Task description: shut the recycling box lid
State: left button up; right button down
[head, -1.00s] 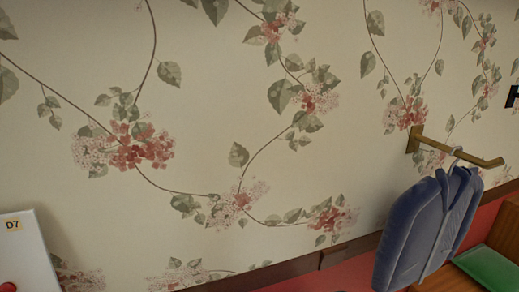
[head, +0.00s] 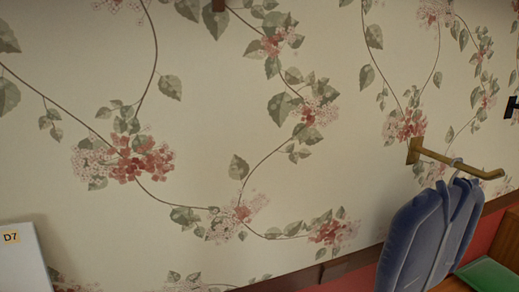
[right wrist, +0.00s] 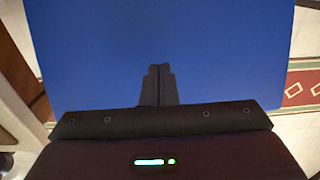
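A flat blue panel (right wrist: 100,55) fills most of the right wrist view. It may be part of the recycling box, but its edges and hinge do not show clearly enough to tell. My right gripper (right wrist: 160,70) has its two dark fingers together in front of the panel. Whether the fingertips touch it I cannot tell. No recycling box can be made out in the head view, and neither gripper shows there.
In the head view, a white panel labelled D7 (head: 22,262) stands at the lower left by the floral wall (head: 200,120). A blue bag (head: 425,240) hangs from a brass wall hook (head: 460,163) at the right. A green surface (head: 490,275) lies beside it.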

jog(key=shift+f, duration=0.1)
dwell(0.5)
notch_tip(320, 180, down, 11)
jog(key=b, duration=1.1)
dwell(0.8)
dwell(0.4)
notch_tip(320, 180, up, 14)
jog(key=p, duration=1.1)
dwell(0.3)
